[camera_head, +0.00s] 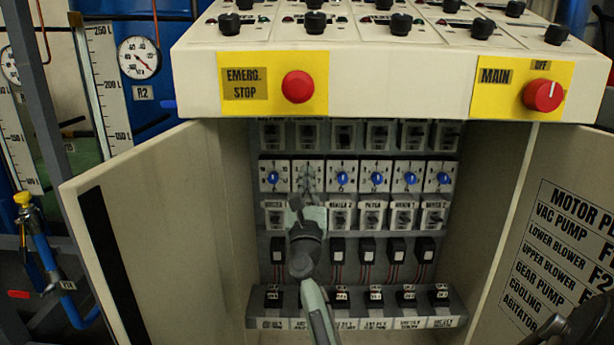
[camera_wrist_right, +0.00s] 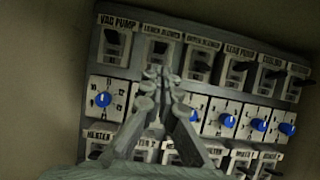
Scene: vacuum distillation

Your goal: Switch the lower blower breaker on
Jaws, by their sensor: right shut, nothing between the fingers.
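The lower blower breaker (camera_wrist_right: 158,50) is the second from the left in the top row, under a "LOWER BLOWER" label in the right wrist view. It is also in the head view (camera_head: 308,133), high in the open cabinet. My right gripper (camera_wrist_right: 155,72) is shut and empty, with its fingertips just below and in front of this breaker. The fingers hide its lower part, so I cannot tell its lever position or whether they touch. In the head view the right gripper (camera_head: 308,182) reaches up into the cabinet.
The vac pump breaker (camera_wrist_right: 112,45) and upper blower breaker (camera_wrist_right: 199,60) flank it closely. A row of blue knobs (camera_head: 343,178) lies below. The open left door (camera_head: 150,220) and right door (camera_head: 560,220) border the cabinet. The emergency stop button (camera_head: 298,87) is above.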

